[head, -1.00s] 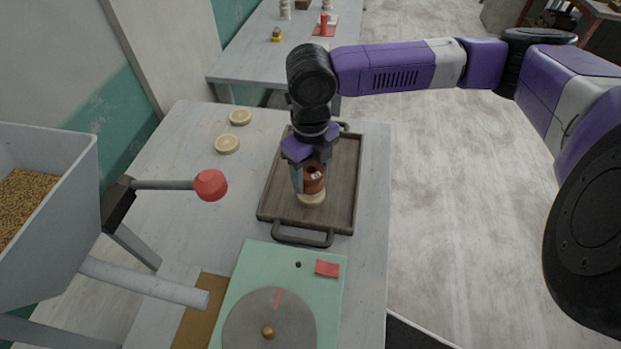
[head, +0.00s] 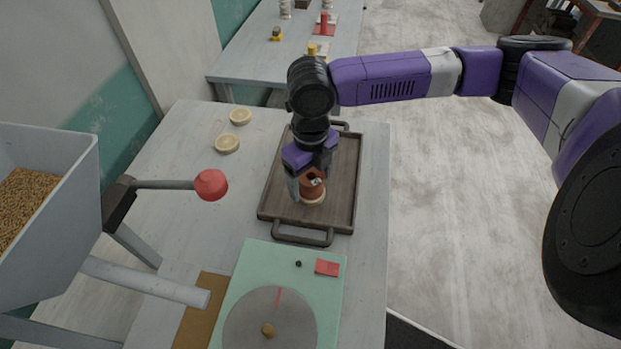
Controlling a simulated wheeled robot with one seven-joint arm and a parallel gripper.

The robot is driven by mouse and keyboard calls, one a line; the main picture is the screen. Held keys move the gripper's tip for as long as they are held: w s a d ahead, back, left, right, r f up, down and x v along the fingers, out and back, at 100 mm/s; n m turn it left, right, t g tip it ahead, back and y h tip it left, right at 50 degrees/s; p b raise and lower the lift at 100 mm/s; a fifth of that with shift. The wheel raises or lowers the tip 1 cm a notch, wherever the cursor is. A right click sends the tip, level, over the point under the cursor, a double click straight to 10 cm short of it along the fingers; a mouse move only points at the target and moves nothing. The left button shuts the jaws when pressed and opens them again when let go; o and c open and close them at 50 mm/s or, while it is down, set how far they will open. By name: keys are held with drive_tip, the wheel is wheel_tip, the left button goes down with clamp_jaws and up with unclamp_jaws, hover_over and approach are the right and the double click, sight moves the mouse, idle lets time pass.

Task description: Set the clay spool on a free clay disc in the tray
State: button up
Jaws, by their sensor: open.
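The clay spool (head: 312,190) is reddish brown with a dark hole and a small pale mark on top. It stands upright on a pale clay disc (head: 318,200), whose front rim shows below it. The disc lies in the brown wooden tray (head: 345,190), toward its near end. My gripper (head: 308,181) points down from above with its jaws open around the spool. One finger is at the spool's left; the other is partly hidden behind it. I cannot tell whether the fingers touch the spool.
Two pale round pieces (head: 227,144) (head: 240,117) lie on the table left of the tray. A green device with a grey turntable (head: 270,325) stands in front. A red-knobbed lever (head: 211,185) reaches in from the left. Another table (head: 260,60) stands behind.

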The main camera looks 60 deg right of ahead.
sight(310, 176)
wheel_tip(310, 176, up, 12)
drive_tip(key=shift+b, duration=0.3)
drive_tip(key=shift+f, duration=0.1)
idle(0.6)
